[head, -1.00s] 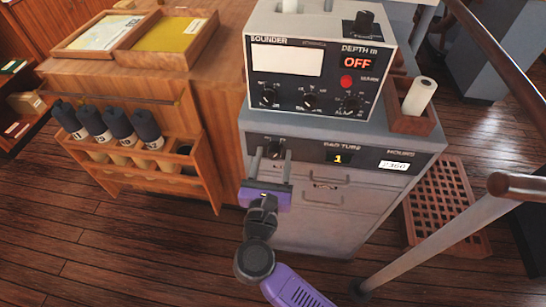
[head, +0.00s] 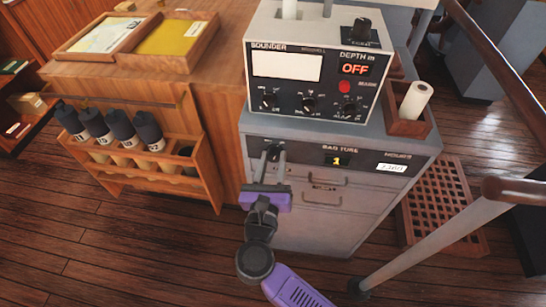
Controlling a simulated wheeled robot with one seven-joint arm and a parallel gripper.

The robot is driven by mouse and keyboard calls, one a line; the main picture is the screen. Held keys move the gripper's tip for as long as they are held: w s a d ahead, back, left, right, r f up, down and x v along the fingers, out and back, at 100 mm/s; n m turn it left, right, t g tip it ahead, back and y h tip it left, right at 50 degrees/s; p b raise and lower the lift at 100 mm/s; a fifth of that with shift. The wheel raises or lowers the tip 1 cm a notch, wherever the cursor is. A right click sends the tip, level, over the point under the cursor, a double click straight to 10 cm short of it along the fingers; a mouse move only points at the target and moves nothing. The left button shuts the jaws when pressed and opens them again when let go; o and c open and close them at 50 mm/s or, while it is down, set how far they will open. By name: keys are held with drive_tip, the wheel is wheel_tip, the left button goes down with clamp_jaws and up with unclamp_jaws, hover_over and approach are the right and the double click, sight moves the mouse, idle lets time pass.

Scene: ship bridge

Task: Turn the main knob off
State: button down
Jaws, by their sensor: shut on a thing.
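The main knob (head: 273,153) is a small dark knob at the left end of the dark panel on the front of the grey cabinet (head: 285,226). My gripper (head: 272,156) comes up from below, its two grey fingers on either side of the knob and shut on it. The fingers partly hide the knob, and its pointer cannot be made out. On the same panel a small display (head: 337,160) shows a yellow 1.
The sounder box (head: 285,97) stands on the cabinet; its depth display reads OFF in red. A metal rail (head: 430,240) slants close on the right. A wooden grate (head: 445,210) lies on the floor.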

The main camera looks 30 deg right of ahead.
drive_tip(key=n+p, duration=0.1)
drive_tip(key=n, duration=0.1)
drive_tip(key=n+p, duration=0.3)
drive_tip(key=shift+r+n, duration=0.25)
drive_tip(key=shift+n, duration=0.05)
drive_tip(key=shift+f+n+p, duration=0.15)
drive_tip(key=shift+n+p, duration=1.35)
drive_tip(key=shift+n, duration=0.6)
drive_tip(key=c, duration=1)
unclamp_jaws()
drive_tip(key=shift+s, duration=0.15)
drive_tip(key=b+v, duration=0.1)
drive_tip(key=v, duration=0.6)
drive_tip(key=shift+s+a+b, duration=0.2)
drive_tip(key=shift+a+b, duration=0.05)
drive_tip(key=shift+b, duration=0.05)
